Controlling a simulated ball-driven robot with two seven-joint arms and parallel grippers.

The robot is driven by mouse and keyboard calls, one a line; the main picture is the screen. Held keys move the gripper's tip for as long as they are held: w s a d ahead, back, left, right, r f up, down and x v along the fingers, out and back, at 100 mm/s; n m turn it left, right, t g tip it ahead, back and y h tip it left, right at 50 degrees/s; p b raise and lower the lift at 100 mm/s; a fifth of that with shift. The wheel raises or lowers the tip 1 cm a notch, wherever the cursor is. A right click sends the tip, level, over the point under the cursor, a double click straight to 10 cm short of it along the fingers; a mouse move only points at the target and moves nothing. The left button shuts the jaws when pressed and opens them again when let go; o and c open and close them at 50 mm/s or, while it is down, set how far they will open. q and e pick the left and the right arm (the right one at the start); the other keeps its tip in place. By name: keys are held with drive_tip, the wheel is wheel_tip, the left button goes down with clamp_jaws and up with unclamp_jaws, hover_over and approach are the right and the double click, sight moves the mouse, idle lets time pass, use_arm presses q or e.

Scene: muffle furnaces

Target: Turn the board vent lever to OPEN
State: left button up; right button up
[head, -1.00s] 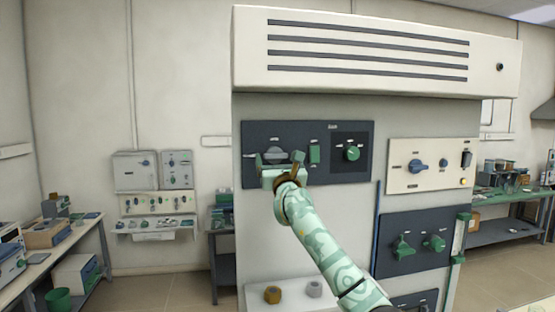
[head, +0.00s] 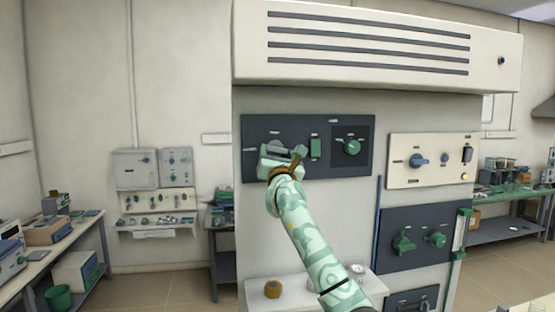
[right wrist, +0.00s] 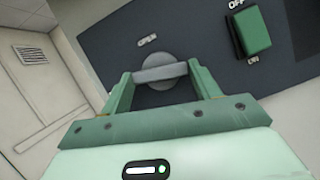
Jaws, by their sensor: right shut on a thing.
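The vent lever, a grey bar on a round grey base, shows in the right wrist view (right wrist: 160,73) on a dark panel. In the head view most of it is hidden behind my right gripper (head: 284,155). In the right wrist view my right gripper (right wrist: 159,80) has a green finger at each end of the bar and is shut on it. The bar lies nearly level across the panel, slightly tilted. A small label (right wrist: 147,40) sits above the lever, too blurred to read surely. My left gripper is out of view.
A green rocker switch (head: 316,148) sits close right of the lever, with a green knob (head: 352,146) farther right. A cream panel (head: 434,180) and a lower dark panel (head: 385,250) carry more controls.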

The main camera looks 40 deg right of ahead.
drive_tip(key=m+g+b, duration=0.1)
drive_tip(key=m+b, duration=0.1)
drive_tip(key=m, duration=0.2)
drive_tip(key=m+g+h+b, duration=0.1)
drive_tip(key=m+g+b, duration=0.1)
drive_tip(key=m+b, duration=0.1)
drive_tip(key=m+g+h+b, duration=0.1)
drive_tip(key=m+g+b, duration=0.1)
drive_tip(key=m, duration=0.4)
drive_tip(key=shift+w+a+r, duration=0.1)
drive_tip(key=shift+w+a, duration=0.1)
drive_tip(key=shift+a, duration=0.1)
drive_tip(key=m+g, duration=0.1)
drive_tip(key=m, duration=0.1)
drive_tip(key=shift+r+m+g+b, duration=0.15)
drive_tip(key=shift+m+g+b, duration=0.15)
drive_tip(key=shift+m+b, duration=0.1)
drive_tip(key=shift+r+m+g+y, duration=0.1)
drive_tip(key=shift+m+g+y, duration=0.2)
drive_tip(key=shift+m, duration=1.1)
drive_tip(key=o, duration=1)
drive_tip(key=shift+s, duration=0.1)
